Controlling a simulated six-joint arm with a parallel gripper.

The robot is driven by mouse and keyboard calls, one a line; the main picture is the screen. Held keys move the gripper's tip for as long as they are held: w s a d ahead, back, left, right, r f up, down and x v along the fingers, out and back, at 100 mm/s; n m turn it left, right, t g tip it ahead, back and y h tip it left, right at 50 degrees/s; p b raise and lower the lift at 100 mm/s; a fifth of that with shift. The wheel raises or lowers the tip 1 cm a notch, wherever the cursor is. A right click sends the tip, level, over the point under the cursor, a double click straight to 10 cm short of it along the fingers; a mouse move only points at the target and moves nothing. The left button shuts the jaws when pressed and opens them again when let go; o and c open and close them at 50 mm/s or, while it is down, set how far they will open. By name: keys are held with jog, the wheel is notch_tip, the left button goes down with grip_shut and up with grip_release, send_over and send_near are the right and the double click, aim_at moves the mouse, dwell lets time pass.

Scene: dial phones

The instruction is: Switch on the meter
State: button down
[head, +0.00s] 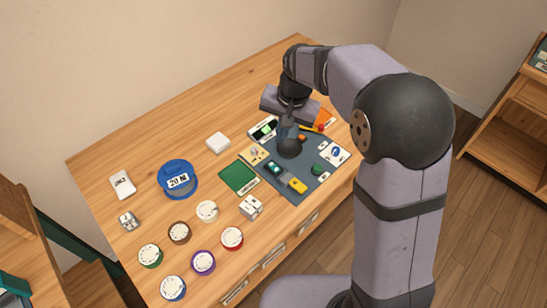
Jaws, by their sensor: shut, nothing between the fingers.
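A grey-blue board (318,172) lies at the right part of the table with several small devices on it. A white unit with a green-lit window (264,129) sits at the board's upper left edge; it may be the meter, but its markings are too small to read. My gripper (289,147) points down over the upper middle of the board, right of that unit. It is shut and empty. I cannot tell whether its tips touch anything, and it hides the part of the board under it.
On the board are a yellow block (298,186), a green knob (317,169) and a white plate with a blue ring (334,153). A green mat (239,178), a blue round container (177,180) and several dials stand to the left. Bare wood lies at the table's upper left.

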aim_at(272, 164)
jog(key=shift+s+a+r+m, duration=0.1)
jog(key=shift+r+m, duration=0.1)
jog(key=shift+m, duration=0.7)
jog(key=shift+s+r+m, duration=0.1)
jog(key=shift+r+m, duration=0.05)
jog(key=shift+m, duration=0.75)
jog(key=shift+s+a+r+m, duration=0.1)
jog(key=shift+r+m, duration=0.1)
jog(key=shift+m, duration=0.7)
jog(key=shift+w, duration=0.1)
jog(key=shift+f, duration=0.15)
jog(key=p+x, duration=0.1)
jog(key=x, duration=0.6)
jog(key=p+x, duration=0.2)
jog(key=x, duration=0.4)
jog(key=shift+a+f, duration=0.1)
jog(key=shift+f, duration=0.3)
